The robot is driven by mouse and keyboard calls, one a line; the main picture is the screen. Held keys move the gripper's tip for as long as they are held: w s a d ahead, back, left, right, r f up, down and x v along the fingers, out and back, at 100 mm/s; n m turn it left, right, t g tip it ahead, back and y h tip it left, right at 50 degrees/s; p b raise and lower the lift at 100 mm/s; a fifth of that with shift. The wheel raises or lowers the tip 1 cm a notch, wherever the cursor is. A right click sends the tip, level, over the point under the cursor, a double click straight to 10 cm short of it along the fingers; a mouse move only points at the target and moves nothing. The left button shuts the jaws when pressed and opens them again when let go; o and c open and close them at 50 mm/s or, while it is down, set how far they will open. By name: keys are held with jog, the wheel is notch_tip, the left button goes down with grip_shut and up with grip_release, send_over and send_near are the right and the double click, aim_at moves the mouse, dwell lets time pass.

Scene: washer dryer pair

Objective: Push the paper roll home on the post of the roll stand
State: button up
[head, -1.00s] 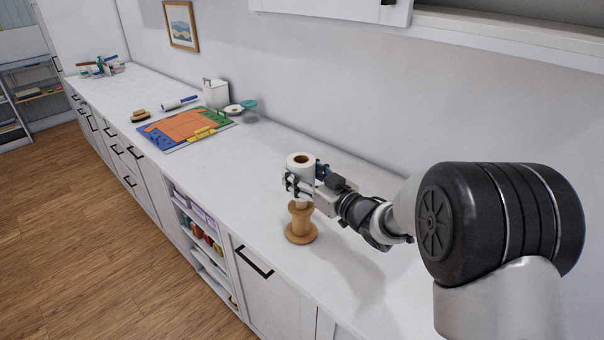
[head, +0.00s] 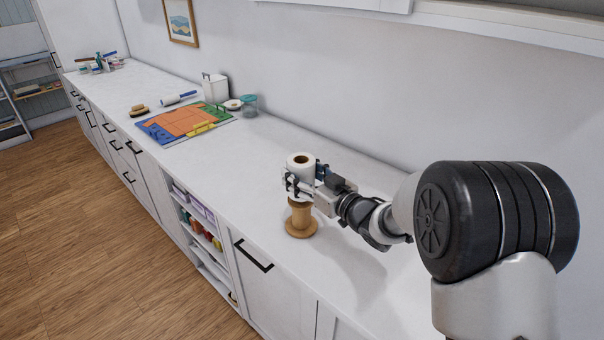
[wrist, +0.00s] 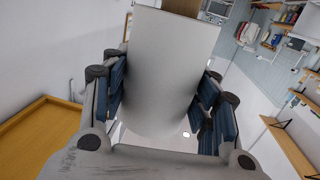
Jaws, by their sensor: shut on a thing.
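The white paper roll (head: 298,174) stands upright in my gripper (head: 299,186), with its brown-rimmed core hole facing up in the head view. The wooden roll stand (head: 301,224) is directly below it on the counter, with a round base and a thick body. My gripper is shut around the roll's side. In the wrist view the roll (wrist: 165,75) fills the space between the blue finger pads, and a brown piece shows past its upper end. The gripper hides where roll and stand meet, so I cannot tell how far the roll sits on the post.
The white counter (head: 255,165) is clear around the stand, with its front edge close by and the wall behind. A colourful board (head: 185,122), a white canister (head: 215,88) and a teal-lidded jar (head: 249,105) stand farther left. A wall cabinet hangs above.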

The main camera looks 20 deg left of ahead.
jog(key=shift+f+b, duration=0.6)
jog(key=shift+f, duration=0.25)
jog(key=o, duration=1.2)
jog(key=shift+d, duration=0.1)
jog(key=v, duration=1.2)
jog(key=shift+r, duration=0.1)
jog(key=shift+c, duration=0.4)
